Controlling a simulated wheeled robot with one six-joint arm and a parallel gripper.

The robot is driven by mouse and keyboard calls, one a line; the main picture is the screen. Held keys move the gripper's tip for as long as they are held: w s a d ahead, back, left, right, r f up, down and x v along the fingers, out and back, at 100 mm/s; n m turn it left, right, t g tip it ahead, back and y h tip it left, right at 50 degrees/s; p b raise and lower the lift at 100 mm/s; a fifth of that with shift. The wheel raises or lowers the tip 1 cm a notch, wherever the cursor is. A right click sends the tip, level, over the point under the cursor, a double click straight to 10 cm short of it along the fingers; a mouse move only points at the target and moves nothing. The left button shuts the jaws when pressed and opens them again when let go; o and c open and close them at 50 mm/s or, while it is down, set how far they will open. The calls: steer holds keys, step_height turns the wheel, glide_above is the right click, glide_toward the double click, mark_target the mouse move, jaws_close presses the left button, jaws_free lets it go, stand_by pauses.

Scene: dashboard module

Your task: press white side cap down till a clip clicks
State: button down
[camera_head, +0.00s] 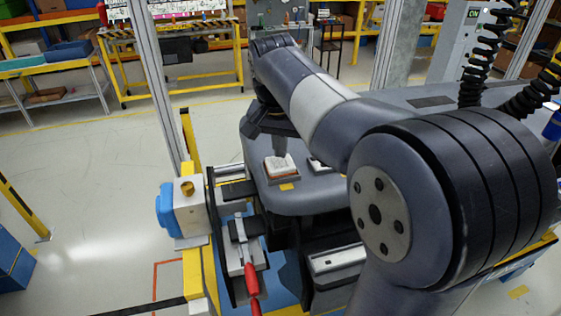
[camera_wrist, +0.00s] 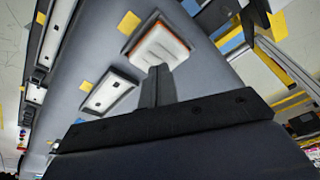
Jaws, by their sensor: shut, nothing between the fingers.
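A white cap (camera_head: 281,165) with an orange-brown edge sits on a dark base on the grey dashboard module (camera_head: 310,198). It also shows in the wrist view (camera_wrist: 160,46), near the top middle. A second, flatter white piece in a dark frame (camera_wrist: 108,95) lies beside it; in the head view (camera_head: 318,164) my arm partly hides it. My gripper (camera_wrist: 160,72) is shut and empty, its fingers pointing at the near edge of the first cap.
A fixture with a red-handled clamp (camera_head: 251,283) and a blue-and-white block (camera_head: 184,208) stands at the module's left. A grey upright post (camera_head: 160,90) rises behind it. Yellow tags (camera_head: 287,187) mark the module. Open floor lies further left.

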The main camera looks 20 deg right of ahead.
steer(key=shift+f+b, duration=0.5)
steer(key=shift+f, duration=0.6)
stand_by(1.3)
stand_by(0.4)
step_height(320, 180, up, 6)
steer(key=p, duration=0.5)
steer(key=shift+r+p, duration=0.2)
steer(key=shift+p, duration=0.1)
steer(key=shift+r+p, duration=0.4)
steer(key=shift+r, duration=0.55)
step_height(320, 180, down, 8)
steer(key=b, duration=0.6)
steer(key=shift+r, duration=0.1)
